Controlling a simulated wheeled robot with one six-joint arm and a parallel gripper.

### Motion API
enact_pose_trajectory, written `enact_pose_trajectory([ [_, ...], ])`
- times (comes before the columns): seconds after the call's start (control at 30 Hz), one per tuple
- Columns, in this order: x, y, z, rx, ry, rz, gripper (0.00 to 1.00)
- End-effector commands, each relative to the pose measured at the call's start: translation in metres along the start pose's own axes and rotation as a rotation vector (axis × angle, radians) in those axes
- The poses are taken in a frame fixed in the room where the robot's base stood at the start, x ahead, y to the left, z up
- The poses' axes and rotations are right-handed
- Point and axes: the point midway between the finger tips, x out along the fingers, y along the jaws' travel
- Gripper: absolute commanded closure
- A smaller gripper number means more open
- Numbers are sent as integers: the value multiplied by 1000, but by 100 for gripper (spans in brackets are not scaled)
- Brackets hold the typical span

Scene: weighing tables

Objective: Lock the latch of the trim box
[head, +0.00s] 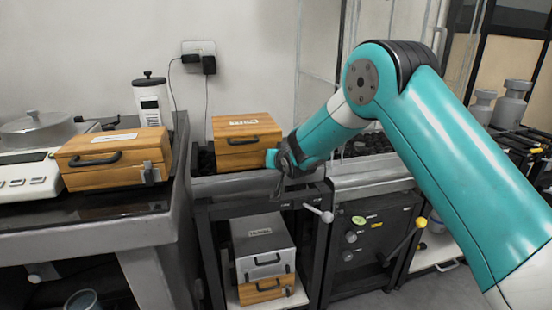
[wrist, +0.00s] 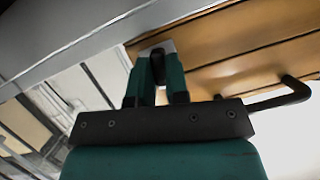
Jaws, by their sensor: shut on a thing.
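The wooden box (head: 228,133) on the middle counter has a white label on its lid, too small to read surely, and a dark front handle. It appears to be the trim box, and its lid is down. My gripper (head: 272,158) is at the right end of its front. In the wrist view the teal fingers of my gripper (wrist: 158,82) are shut on a small grey latch (wrist: 159,47) at the box front. The wooden front (wrist: 225,72) and dark handle (wrist: 287,95) show to the right. The fingers hide most of the latch, so its position cannot be told.
Another wooden box (head: 118,143) with a handle and grey latch sits on the left table (head: 90,236) beside a scale. A grey box (head: 263,244) rests on a wooden box (head: 262,289) on the shelf below. A lever (head: 320,212) sticks out below my gripper.

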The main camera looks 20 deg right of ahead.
Motion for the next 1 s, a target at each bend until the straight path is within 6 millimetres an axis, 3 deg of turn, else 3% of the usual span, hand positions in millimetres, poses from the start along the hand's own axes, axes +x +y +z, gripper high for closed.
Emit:
enact_pose_trajectory([
  [0.4, 0, -2, 0, -182, 1, 74, 100],
  [0.97, 0, -2, 0, -209, 1, 86, 100],
  [1.0, 0, -2, 0, -209, 1, 86, 81],
])
